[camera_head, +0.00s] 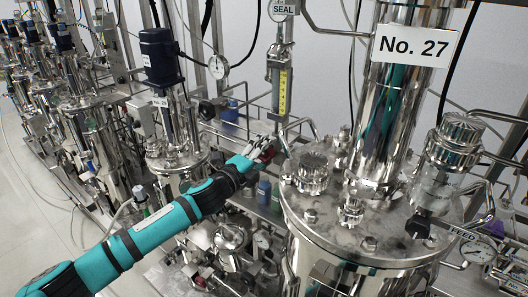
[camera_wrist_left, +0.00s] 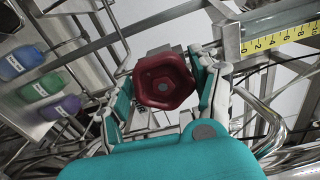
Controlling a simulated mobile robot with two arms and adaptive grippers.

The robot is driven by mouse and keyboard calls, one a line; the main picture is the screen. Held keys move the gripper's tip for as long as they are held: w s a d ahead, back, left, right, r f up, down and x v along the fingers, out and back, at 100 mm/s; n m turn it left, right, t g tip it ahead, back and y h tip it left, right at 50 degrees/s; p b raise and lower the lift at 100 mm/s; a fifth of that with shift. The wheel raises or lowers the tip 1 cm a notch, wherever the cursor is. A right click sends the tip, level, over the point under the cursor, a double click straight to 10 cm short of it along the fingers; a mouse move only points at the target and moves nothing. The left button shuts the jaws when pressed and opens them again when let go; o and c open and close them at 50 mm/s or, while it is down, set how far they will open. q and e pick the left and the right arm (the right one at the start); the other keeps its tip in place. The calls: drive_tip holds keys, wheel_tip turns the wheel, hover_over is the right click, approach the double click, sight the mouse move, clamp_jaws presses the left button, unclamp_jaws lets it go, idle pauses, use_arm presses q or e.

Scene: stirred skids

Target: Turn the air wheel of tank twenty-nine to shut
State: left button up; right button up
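A dark red, lobed handwheel (camera_wrist_left: 163,80) sits between the two fingers of my left gripper in the left wrist view. One finger is on each side of the wheel; the right finger is close to its rim, and I cannot tell whether it touches. My right gripper is not in view.
A sight gauge with a yellow scale (camera_head: 283,92) under a SEAL sign (camera_head: 283,8) stands just behind my gripper. The large tank marked No. 27 (camera_head: 415,46) is to the right. Bottles (camera_wrist_left: 42,74) stand on a shelf at the left in the wrist view. Pipes crowd the area.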

use_arm(q)
drive_tip(key=shift+o, duration=1.2)
drive_tip(key=shift+r, duration=0.1)
drive_tip(key=v, duration=1.2)
idle(0.8)
